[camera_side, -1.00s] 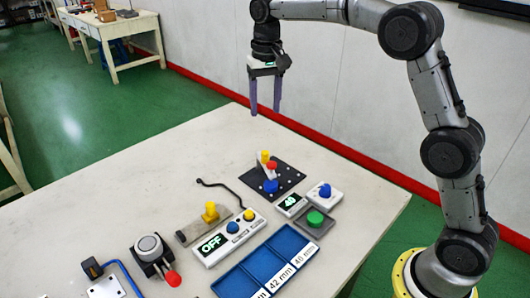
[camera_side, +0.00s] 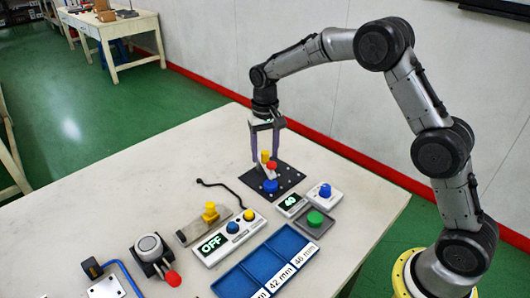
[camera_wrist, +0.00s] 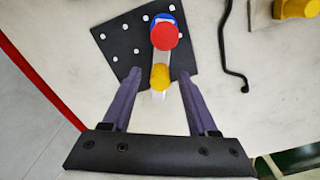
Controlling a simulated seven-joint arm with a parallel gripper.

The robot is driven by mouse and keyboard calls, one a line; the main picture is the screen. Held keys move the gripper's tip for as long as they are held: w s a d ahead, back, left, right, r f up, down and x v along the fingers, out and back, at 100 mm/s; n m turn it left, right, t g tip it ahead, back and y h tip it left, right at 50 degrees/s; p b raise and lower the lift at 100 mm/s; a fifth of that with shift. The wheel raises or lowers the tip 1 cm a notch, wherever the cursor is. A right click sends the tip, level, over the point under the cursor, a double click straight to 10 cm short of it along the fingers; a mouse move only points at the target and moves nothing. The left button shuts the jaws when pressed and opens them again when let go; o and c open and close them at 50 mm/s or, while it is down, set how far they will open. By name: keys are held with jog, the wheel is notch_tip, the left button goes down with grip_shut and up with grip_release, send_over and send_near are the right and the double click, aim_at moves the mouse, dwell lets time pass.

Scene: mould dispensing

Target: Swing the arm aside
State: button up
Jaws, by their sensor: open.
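A swing arm, a short white bar (camera_wrist: 161,58), sits on a black plate with white dots (camera_side: 287,178). It carries a yellow knob (camera_side: 265,155) at one end and a red knob (camera_side: 272,165) further along. A blue round part (camera_side: 270,187) shows by the red knob, partly hidden under it in the wrist view. My gripper (camera_side: 266,158) points down at the yellow knob's end. Its purple fingers are open, one on each side of the yellow knob (camera_wrist: 160,76), with visible gaps in the wrist view. I cannot tell the exact height of the fingertips.
In front stand a controller reading OFF (camera_side: 228,238), a yellow-knobbed slide (camera_side: 210,213), a display reading 40 (camera_side: 291,203), a green button (camera_side: 315,218) and a blue tray (camera_side: 240,284). A black cable (camera_side: 228,194) lies left.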

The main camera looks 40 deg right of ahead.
jog(key=shift+f, duration=0.25)
grip_shut()
dwell(1.4)
